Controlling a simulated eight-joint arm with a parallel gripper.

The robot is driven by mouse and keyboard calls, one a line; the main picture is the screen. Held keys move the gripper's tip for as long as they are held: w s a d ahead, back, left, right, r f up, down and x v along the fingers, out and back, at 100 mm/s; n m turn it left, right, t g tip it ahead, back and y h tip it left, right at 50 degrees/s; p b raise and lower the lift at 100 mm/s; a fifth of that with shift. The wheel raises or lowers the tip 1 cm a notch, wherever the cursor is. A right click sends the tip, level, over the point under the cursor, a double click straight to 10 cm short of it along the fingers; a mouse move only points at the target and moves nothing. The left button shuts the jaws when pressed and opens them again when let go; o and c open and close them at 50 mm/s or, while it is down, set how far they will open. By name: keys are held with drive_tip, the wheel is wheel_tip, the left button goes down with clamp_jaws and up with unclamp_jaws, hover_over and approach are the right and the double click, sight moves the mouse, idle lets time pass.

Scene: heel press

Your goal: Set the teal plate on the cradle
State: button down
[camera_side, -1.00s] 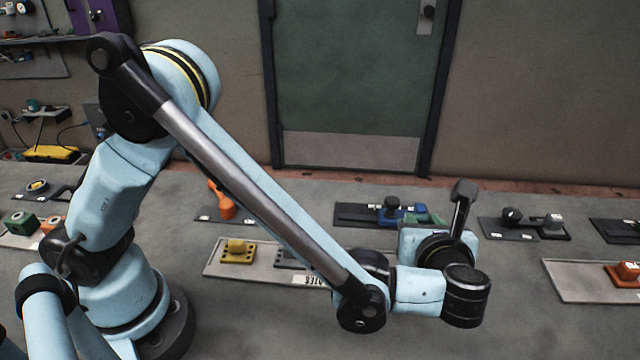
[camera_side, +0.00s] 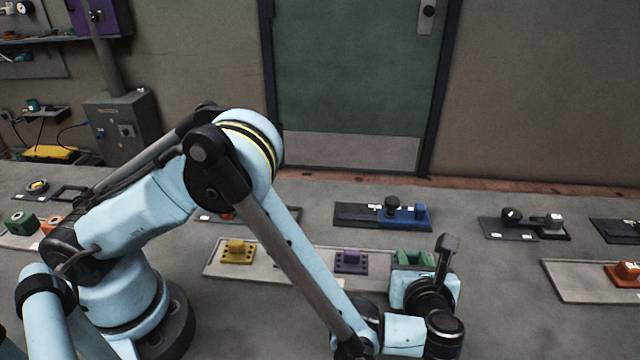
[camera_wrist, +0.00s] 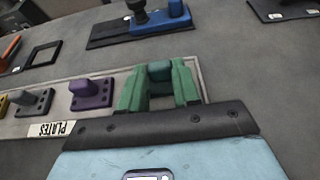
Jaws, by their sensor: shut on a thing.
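My gripper (camera_wrist: 159,88) has green fingers that point away from the wrist camera. They are shut on the teal plate (camera_wrist: 160,71), whose teal upper part shows between them. The gripper is over the right end of the pale tray labelled PLATES (camera_wrist: 18,128). I cannot tell whether the plate touches the tray; its lower part is hidden. In the side view the green fingers (camera_side: 413,258) show behind my wrist, right of the purple plate. No part is clearly recognisable as the cradle.
A purple plate (camera_side: 350,262) and a yellow plate (camera_side: 238,252) stand on the tray; a grey one (camera_wrist: 33,102) shows in the wrist view. Behind lies a dark base with a blue block (camera_side: 408,215) and black knob. Bare bench lies right of the tray.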

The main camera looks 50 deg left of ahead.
drive_tip(key=shift+f, duration=0.15)
drive_tip(key=c, duration=0.8)
unclamp_jaws()
